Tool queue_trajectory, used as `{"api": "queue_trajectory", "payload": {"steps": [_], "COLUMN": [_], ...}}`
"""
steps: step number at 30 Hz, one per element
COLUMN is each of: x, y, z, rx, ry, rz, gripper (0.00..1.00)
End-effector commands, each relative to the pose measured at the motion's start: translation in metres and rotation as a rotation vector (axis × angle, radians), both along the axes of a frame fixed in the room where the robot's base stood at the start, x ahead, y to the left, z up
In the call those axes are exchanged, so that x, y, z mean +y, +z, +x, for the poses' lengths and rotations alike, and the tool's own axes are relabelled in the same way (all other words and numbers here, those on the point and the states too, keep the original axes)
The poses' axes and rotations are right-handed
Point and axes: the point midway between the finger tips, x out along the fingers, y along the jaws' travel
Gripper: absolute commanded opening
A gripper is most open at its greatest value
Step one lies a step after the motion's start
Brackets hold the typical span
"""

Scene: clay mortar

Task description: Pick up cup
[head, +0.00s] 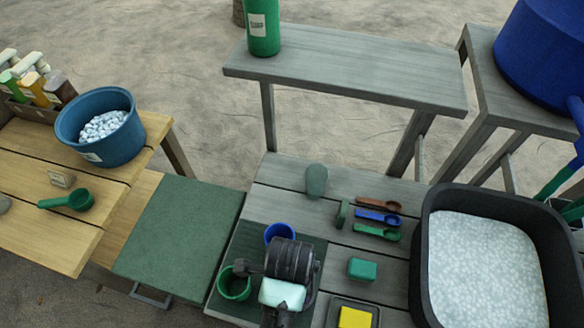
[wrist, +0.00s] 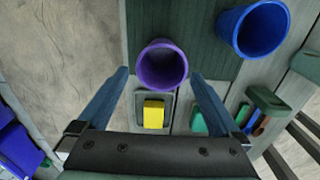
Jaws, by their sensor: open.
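A purple cup (wrist: 161,70) stands at the edge of a dark green mat in the wrist view. My gripper (wrist: 157,75) is open, with one finger on each side of the cup. I cannot tell how high the fingertips are above it. In the head view my arm hides the purple cup and the fingertips. A blue cup (head: 280,232) stands on the mat just beyond my arm; it also shows in the wrist view (wrist: 252,28). A green cup (head: 235,286) stands to the left of my arm.
A yellow block (head: 354,317) lies in a small tray close to the purple cup. A green block (head: 362,269) and coloured spoons (head: 377,218) lie to the right. A large black tub (head: 425,270) of pale pieces is at the far right. A green board (head: 180,230) lies clear at left.

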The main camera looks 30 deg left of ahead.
Motion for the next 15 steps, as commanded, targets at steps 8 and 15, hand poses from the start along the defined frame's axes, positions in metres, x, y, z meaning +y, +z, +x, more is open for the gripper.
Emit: {"api": "queue_trajectory", "payload": {"steps": [8,15], "x": [0.0,-0.002], "y": [-0.035,-0.06], "z": [0.001,0.001], "rx": [-0.002,-0.001], "ry": [0.001,0.003], "rz": [0.001,0.0], "gripper": [1.0,1.0]}}
